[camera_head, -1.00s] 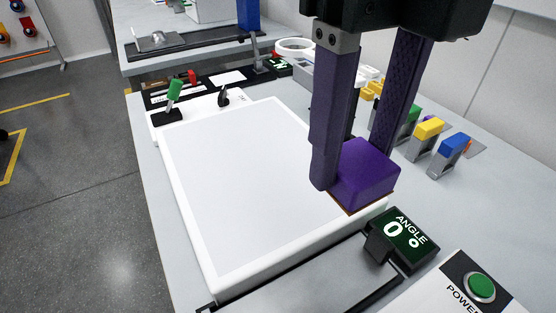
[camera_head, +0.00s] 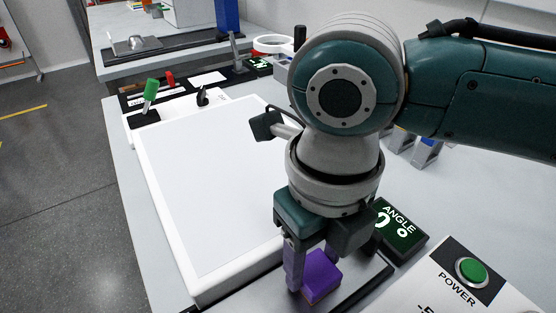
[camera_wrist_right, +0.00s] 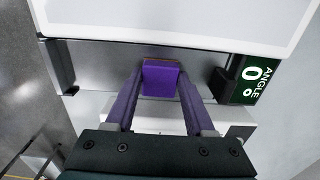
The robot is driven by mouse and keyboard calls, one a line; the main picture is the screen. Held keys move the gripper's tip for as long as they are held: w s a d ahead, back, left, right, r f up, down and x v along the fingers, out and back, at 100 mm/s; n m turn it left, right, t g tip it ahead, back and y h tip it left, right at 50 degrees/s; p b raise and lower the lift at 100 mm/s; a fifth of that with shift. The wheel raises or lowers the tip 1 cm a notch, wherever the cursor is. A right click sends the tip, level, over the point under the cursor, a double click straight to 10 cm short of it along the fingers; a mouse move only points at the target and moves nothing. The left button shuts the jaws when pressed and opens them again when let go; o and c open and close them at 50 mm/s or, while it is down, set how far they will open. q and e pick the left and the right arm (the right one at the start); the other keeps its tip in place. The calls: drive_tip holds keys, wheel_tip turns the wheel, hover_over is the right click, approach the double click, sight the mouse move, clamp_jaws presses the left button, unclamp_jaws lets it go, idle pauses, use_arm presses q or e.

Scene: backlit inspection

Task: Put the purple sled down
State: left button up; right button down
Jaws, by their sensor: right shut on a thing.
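The purple sled (camera_head: 323,279) is a small block with a thin brown lower edge, held between the dark purple fingers of my right gripper (camera_head: 312,272). The sled also shows between the fingertips in the right wrist view (camera_wrist_right: 160,82). It is just off the near edge of the white light panel (camera_head: 205,185), over the grey strip framed by a black rail. I cannot tell whether its underside touches anything. My right wrist hides part of the panel and the far finger in the head view. My left gripper is not in view.
The angle display (camera_head: 401,231), reading 0°, stands close to the right of the gripper. A green power button (camera_head: 472,271) is on a box at lower right. A green-handled lever (camera_head: 150,92) is behind the panel. The panel's visible top is bare.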

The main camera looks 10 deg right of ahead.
sight(313, 265)
drive_tip(key=shift+f, duration=0.1)
drive_tip(key=shift+c, duration=1.3)
unclamp_jaws()
drive_tip(key=shift+r, duration=0.4)
wheel_tip(313, 265, up, 12)
drive_tip(key=p, duration=0.2)
drive_tip(key=shift+f, duration=0.25)
